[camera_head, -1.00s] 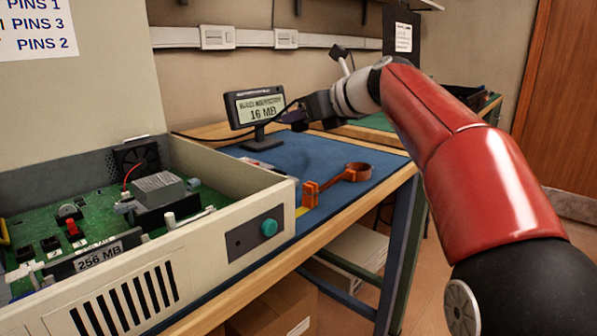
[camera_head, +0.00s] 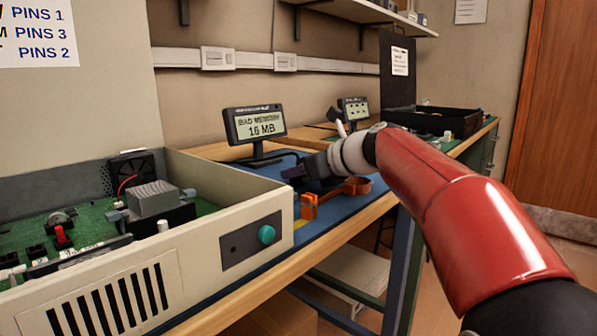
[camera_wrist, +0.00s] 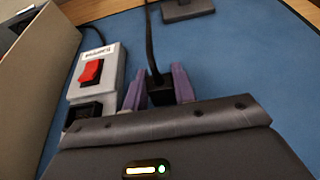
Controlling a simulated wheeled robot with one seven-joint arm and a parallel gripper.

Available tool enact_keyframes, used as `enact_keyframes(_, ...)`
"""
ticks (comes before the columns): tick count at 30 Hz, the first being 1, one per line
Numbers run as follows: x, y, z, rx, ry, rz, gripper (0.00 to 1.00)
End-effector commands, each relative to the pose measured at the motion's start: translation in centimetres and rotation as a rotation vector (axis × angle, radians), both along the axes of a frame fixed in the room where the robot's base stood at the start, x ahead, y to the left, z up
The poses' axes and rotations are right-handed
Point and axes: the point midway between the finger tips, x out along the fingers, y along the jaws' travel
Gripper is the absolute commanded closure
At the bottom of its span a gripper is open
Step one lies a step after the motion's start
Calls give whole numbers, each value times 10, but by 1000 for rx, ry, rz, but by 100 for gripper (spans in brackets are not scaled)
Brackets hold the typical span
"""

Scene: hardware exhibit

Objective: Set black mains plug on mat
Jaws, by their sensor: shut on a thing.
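The black mains plug (camera_wrist: 160,92) is between the two purple fingers of my gripper (camera_wrist: 159,88) in the wrist view, with its black cable running up and away from it. My gripper is shut on the plug. In the head view my gripper (camera_head: 298,176) is low over the blue mat (camera_head: 343,203), just right of the beige computer case. The mat also fills much of the wrist view (camera_wrist: 240,75). I cannot tell whether the plug touches the mat.
A power strip with a red switch (camera_wrist: 92,72) lies left of my gripper. An orange clamp-like part (camera_head: 309,205) sits in front of my gripper. The open computer case (camera_head: 205,235) is at left. Bare mat lies right of the plug.

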Motion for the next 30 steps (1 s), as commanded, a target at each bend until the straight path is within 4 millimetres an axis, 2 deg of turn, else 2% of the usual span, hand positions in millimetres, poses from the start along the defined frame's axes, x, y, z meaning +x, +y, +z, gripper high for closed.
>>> enact_keyframes(1,0,0,-2,1,1,0,99)
enact_keyframes(2,0,0,-1,1,1,0,70)
enact_keyframes(6,0,0,-1,0,0,0,52)
enact_keyframes(17,-1,-1,4,-1,-1,-1,52)
enact_keyframes(20,-8,-11,9,0,-2,-3,52)
enact_keyframes(30,-49,-64,37,0,-1,-4,52)
